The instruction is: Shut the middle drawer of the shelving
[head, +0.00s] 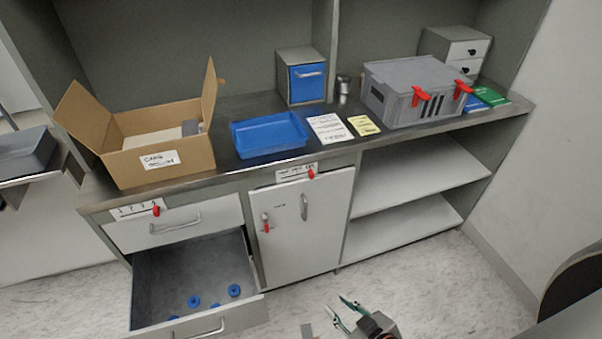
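The shelving has a drawer column at its left end. Below a shut top drawer (175,224), a second drawer (190,262), which I take as the middle one, is pulled far out. Its grey inside shows, with several small blue round parts on its floor. Its pale front, with a bar handle (207,329), is at the bottom edge of the view; whatever lies beneath it is hidden. My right gripper (336,303) is at the bottom, right of the drawer and apart from it, its fingers spread and empty. My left gripper is not in view.
A shut cabinet door (305,228) with a red key tag stands right of the drawers, then open shelves (415,180). The worktop holds an open carton (160,165), a blue tray (268,134) and a grey case (415,92).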

